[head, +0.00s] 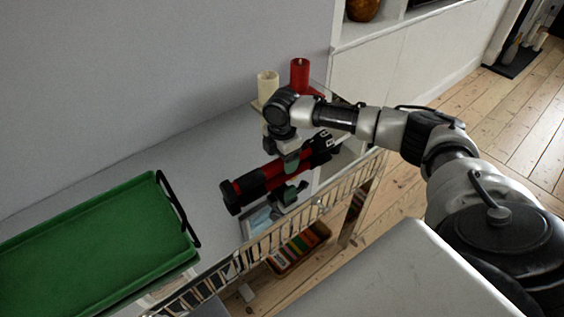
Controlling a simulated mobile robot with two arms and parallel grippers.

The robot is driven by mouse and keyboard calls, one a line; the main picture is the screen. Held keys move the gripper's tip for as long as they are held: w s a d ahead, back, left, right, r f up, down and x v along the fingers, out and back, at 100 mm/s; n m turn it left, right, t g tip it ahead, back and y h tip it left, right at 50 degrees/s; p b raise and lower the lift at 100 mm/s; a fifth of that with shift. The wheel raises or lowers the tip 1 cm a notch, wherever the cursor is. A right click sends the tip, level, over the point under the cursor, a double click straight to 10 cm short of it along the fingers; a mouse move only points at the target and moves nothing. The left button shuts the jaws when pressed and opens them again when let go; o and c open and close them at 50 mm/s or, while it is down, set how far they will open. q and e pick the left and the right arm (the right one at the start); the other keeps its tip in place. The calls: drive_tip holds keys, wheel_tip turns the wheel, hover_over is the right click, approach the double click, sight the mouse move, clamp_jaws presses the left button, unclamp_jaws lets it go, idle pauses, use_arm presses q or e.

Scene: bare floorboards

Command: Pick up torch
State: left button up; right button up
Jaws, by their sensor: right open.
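A red and black torch (254,184) lies on the glossy top of a cart or shelf, in the middle of the head view. It runs from lower left to upper right. My right gripper (290,163) points down at the right half of the torch, with its fingers open. The gripper hides part of the torch's middle. I cannot tell whether the fingers touch it. My left gripper is not in view.
A green tray (95,240) with a black handle stands on the left. A cream candle (267,86) and a red candle (300,75) stand behind my right wrist. A railing (320,207) runs along the near edge. A box of colourful items (297,249) sits lower down.

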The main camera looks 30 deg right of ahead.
drive_tip(key=shift+f, duration=0.95)
drive_tip(key=shift+r, duration=0.1)
drive_tip(key=c, duration=1.2)
drive_tip(key=shift+o, duration=0.2)
